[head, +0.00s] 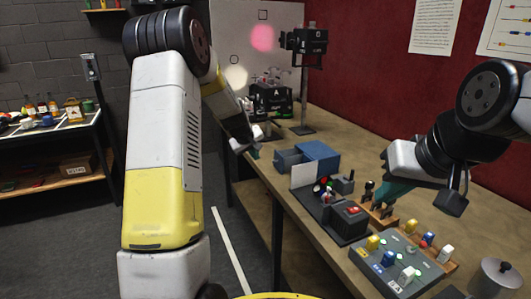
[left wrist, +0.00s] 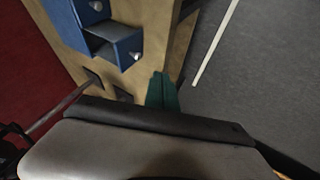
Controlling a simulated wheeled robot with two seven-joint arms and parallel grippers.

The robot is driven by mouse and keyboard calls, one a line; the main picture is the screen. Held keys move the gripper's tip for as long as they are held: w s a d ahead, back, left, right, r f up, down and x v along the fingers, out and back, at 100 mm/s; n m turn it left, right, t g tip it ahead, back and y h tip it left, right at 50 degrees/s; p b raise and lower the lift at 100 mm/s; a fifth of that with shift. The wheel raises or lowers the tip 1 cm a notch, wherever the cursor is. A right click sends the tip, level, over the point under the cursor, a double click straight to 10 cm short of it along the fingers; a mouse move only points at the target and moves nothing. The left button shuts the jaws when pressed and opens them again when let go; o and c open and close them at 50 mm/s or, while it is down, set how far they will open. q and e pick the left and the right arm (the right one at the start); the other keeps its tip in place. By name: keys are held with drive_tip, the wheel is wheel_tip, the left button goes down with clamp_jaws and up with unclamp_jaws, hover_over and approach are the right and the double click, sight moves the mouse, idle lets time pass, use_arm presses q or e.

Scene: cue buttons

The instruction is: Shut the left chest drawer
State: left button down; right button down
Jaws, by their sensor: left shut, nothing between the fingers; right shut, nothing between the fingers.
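A blue chest (head: 318,156) stands on the wooden workbench. One of its drawers (head: 287,162) sticks out toward the left edge of the bench. In the left wrist view this open drawer (left wrist: 118,44) shows its hollow inside and a pale knob; a second knobbed front (left wrist: 92,9) sits further back. My left gripper (head: 254,153) is shut and empty, left of the open drawer and apart from it. Its green fingers show in the left wrist view (left wrist: 163,92), beside the bench edge. My right gripper (head: 386,196) is shut and empty above the bench's right part.
A white panel and dark button box (head: 348,220) stand nearer on the bench (head: 262,172). A grey board with coloured knobs (head: 402,262) and a lidded pot (head: 494,277) are at the near right. A lamp stand (head: 303,90) is at the back. Floor left of the bench is clear.

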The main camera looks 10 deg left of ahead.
sight(291, 154)
use_arm(q)
drive_tip(key=w+d+f, duration=0.1)
drive_tip(key=w+f, duration=0.1)
drive_tip(key=w+d+f, duration=0.2)
drive_tip(key=w+f, duration=0.1)
drive_tip(key=shift+w+d+f, duration=0.15)
drive_tip(key=shift+w+f, duration=0.15)
drive_tip(key=shift+w, duration=0.05)
drive_tip(key=shift+w+d, duration=0.3)
drive_tip(key=w+d, duration=0.1)
drive_tip(key=d, duration=0.1)
drive_tip(key=w+d, duration=0.2)
drive_tip(key=d, duration=0.1)
drive_tip(key=w+d, duration=0.2)
drive_tip(key=d, duration=0.1)
drive_tip(key=shift+w, duration=0.15)
drive_tip(key=shift+w+d+r, duration=0.1)
drive_tip(key=shift+w+d, duration=0.05)
drive_tip(key=shift+d, duration=0.2)
